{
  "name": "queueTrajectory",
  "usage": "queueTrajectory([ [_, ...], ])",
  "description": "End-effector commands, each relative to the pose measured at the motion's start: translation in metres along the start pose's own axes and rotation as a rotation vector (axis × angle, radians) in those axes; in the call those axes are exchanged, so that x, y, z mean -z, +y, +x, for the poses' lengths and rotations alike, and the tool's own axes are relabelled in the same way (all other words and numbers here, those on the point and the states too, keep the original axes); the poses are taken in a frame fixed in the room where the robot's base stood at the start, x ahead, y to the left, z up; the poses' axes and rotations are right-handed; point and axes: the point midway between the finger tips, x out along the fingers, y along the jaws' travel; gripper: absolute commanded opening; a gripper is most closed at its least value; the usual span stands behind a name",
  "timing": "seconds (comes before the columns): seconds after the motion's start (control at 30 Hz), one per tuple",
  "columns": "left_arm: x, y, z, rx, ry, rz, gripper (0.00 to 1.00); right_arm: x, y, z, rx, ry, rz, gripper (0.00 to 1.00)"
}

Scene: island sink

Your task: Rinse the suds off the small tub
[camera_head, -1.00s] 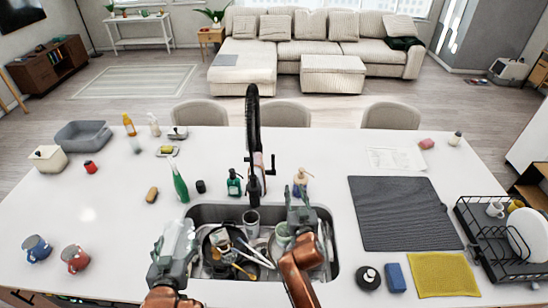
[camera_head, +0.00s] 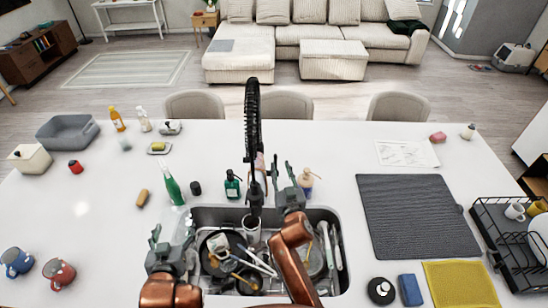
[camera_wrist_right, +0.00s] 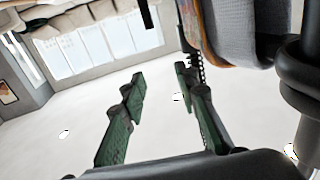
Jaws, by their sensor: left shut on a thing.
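The small tub (camera_head: 183,228) is a pale, see-through container held at the left edge of the sink. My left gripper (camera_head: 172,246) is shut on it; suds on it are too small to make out. The tall black spring faucet (camera_head: 253,125) stands behind the sink. My right gripper (camera_head: 282,178) is raised just right of the faucet's lower part, fingers pointing up and apart. In the right wrist view its green fingers (camera_wrist_right: 160,82) are open with nothing clearly held. The faucet's handle is not clear behind the fingers.
The sink (camera_head: 330,211) holds a dark pan, a cup (camera_head: 251,224) and several utensils. A green bottle (camera_head: 172,190), a dark green soap bottle (camera_head: 232,184) and an amber-topped pump bottle (camera_head: 306,182) stand behind it. A grey mat (camera_head: 408,215) lies right.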

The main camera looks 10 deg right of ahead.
Motion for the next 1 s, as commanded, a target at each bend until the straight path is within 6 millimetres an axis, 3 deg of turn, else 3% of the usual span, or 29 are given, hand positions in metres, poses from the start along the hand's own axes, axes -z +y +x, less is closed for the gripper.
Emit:
queueTrajectory([
  [0.4, -0.047, 0.004, 0.021, -0.007, -0.003, 0.002, 0.42, -0.052, 0.005, -0.001, -0.007, -0.004, 0.000, 0.28],
  [0.67, -0.061, 0.003, 0.026, -0.005, -0.005, 0.002, 0.42, -0.068, 0.004, 0.001, -0.006, -0.006, -0.001, 0.28],
  [0.83, -0.059, 0.003, 0.025, -0.004, -0.005, 0.001, 0.42, -0.066, 0.003, 0.017, -0.005, -0.004, -0.001, 0.28],
  [1.0, -0.058, 0.002, 0.024, -0.003, -0.005, 0.001, 0.42, -0.066, 0.003, 0.049, -0.004, -0.005, -0.003, 0.28],
])
